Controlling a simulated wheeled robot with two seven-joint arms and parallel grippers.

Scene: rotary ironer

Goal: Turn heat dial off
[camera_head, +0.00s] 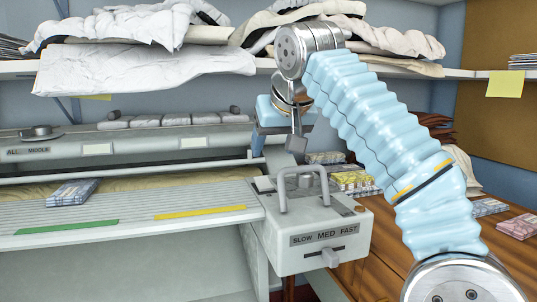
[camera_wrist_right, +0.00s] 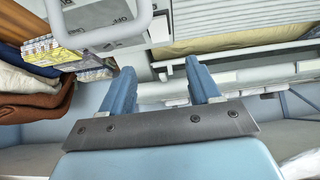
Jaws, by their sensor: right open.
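My left gripper is out of view.
A shelf (camera_head: 470,74) with heaped white cloths (camera_head: 145,72) runs above the ironer. A folded plaid cloth (camera_head: 72,192) lies on the ironer's front board. A wooden table (camera_head: 400,240) with small folded cloths stands at the right. Space above the front board is clear.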

